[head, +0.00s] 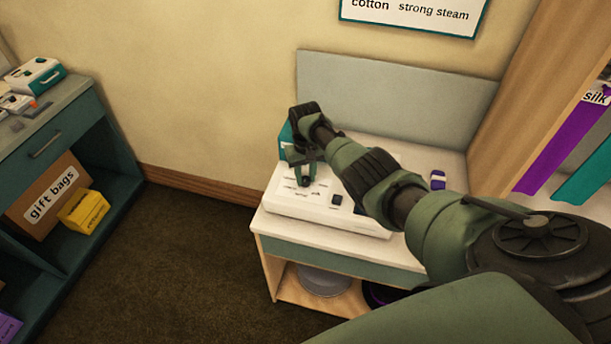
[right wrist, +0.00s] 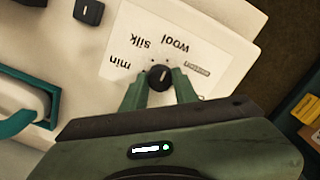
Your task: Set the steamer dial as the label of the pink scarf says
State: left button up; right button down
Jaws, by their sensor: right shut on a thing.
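The white steamer (head: 318,210) sits on a small stand by the wall. My right gripper (head: 305,181) points down at its panel. In the right wrist view its two fingers are shut on the black steamer dial (right wrist: 160,78), one on each side. The printed panel (right wrist: 190,62) around the dial reads "min", "silk" and "wool", upside down in this view; another label is too small to read. I cannot tell which label the dial's mark points at. No pink scarf is in view. A tag reading "silk" (head: 596,97) hangs by a purple scarf (head: 562,150). My left gripper is not in view.
A wall sign (head: 412,14), cut off at the top, reads "cotton strong steam". A black switch (head: 336,200) is on the steamer. A purple and white item (head: 438,180) stands behind it. A teal scarf (head: 588,172) hangs at right. A teal cabinet (head: 105,122) stands at left.

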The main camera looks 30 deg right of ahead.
aim_at(305, 178)
jog(key=shift+w+r, duration=0.1)
jog(key=c, duration=1.1)
grip_release()
jog(key=shift+r, duration=0.35)
notch_tip(305, 178, up, 7)
